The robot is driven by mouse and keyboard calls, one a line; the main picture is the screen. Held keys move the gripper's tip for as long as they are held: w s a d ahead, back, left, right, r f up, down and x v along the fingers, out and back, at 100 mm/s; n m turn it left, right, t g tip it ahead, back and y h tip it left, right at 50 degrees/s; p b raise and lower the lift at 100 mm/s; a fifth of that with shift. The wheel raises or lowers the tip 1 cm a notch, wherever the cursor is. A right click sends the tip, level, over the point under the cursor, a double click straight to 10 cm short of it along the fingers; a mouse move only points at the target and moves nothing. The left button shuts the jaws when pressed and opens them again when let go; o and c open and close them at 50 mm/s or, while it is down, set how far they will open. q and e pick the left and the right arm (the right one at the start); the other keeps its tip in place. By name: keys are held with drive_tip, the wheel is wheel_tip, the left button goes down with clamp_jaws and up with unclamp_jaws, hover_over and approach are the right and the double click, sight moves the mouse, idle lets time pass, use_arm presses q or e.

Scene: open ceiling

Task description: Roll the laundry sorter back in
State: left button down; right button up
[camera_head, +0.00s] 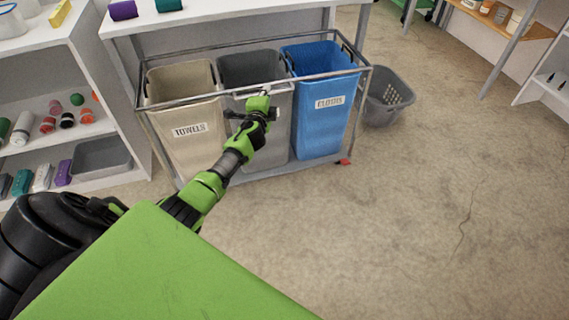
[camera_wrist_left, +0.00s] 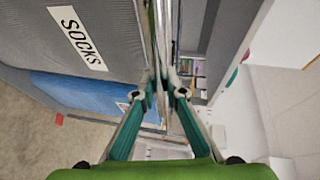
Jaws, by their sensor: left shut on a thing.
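The laundry sorter is a grey metal frame (camera_head: 190,101) holding three bins in a row. The beige bin (camera_head: 196,155) reads TOWELS, the grey bin (camera_head: 280,135) is in the middle, and the blue bin (camera_head: 322,130) has a label too small to read surely. In the left wrist view the grey bin (camera_wrist_left: 105,20) shows its SOCKS label. My left gripper (camera_head: 262,96) is shut on the frame's front top rail, before the grey bin; its fingers (camera_wrist_left: 162,90) close around the rail in the wrist view. My right gripper is not in view.
The sorter stands at a white table (camera_head: 230,12), its back part under the top. A white shelf unit (camera_head: 70,125) is close on the left. A grey basket (camera_head: 388,98) stands just right of the sorter. The floor (camera_head: 430,220) in front and right is clear.

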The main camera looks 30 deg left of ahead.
sight(260, 86)
use_arm(q)
drive_tip(key=shift+w+a, duration=0.2)
drive_tip(key=shift+a, duration=0.05)
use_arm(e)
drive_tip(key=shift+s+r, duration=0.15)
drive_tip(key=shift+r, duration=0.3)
use_arm(q)
drive_tip(key=w+a+b, duration=0.2)
drive_tip(key=a, duration=0.1)
drive_tip(key=shift+w+a, duration=0.1)
drive_tip(key=shift+w, duration=0.25)
drive_tip(key=shift+w+a+b, duration=0.2)
drive_tip(key=shift+b, duration=0.25)
drive_tip(key=shift+w+a, duration=0.25)
drive_tip(key=shift+a, duration=0.05)
drive_tip(key=shift+w+a+b, duration=0.15)
drive_tip(key=shift+b, duration=0.2)
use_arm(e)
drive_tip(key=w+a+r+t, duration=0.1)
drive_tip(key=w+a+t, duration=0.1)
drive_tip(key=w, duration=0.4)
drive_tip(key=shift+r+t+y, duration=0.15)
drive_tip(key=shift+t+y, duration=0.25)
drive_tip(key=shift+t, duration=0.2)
